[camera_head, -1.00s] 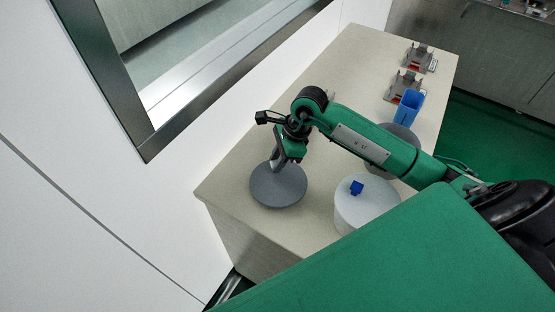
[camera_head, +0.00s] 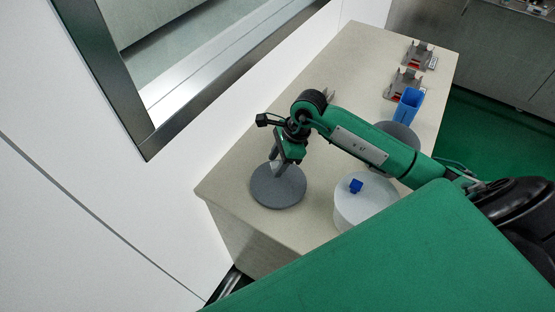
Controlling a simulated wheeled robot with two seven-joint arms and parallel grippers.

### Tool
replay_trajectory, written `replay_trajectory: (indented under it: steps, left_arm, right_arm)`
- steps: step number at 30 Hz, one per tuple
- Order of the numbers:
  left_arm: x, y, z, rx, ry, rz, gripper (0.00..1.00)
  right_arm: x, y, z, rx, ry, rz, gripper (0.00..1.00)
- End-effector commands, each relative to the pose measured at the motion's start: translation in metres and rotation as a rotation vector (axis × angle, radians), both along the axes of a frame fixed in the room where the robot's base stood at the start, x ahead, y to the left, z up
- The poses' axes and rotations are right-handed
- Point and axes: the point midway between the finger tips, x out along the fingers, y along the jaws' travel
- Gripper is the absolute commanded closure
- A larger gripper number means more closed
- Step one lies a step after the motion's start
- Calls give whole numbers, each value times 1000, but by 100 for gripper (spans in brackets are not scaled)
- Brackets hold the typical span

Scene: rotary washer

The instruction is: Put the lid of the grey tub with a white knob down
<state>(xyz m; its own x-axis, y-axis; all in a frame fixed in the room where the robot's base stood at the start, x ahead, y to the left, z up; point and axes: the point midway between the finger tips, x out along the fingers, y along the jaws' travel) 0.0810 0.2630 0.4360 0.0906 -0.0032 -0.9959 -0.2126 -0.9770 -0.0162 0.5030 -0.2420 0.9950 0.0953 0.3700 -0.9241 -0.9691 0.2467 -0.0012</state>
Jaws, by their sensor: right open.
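The round dark grey lid (camera_head: 279,191) lies flat on the near left part of the table. My right gripper (camera_head: 281,170) points down over the middle of the lid, its fingers open and close to its top. The white knob is not clearly visible behind the fingers. A grey tub (camera_head: 406,133) stands farther back to the right, partly hidden behind my right arm. My left gripper is not in view.
A white tub (camera_head: 361,211) with a blue knob (camera_head: 356,186) on its lid stands right of the grey lid. A blue container (camera_head: 407,105) and two metal racks (camera_head: 405,84) (camera_head: 419,54) stand toward the table's far end. The table (camera_head: 345,65) is clear at the back left.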

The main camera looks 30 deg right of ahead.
Motion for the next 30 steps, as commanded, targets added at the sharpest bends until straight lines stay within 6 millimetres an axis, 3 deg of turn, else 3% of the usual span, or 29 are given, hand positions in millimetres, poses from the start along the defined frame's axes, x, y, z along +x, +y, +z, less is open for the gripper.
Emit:
replay_trajectory:
  steps: [16,21,30]
  left_arm:
    - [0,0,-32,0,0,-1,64]
    - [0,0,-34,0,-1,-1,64]
    - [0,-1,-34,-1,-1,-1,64]
  right_arm:
    - [-9,-39,96,-1,-4,-1,56]
    - [-11,-44,109,-1,-2,0,56]
    - [-11,-44,112,0,0,0,56]
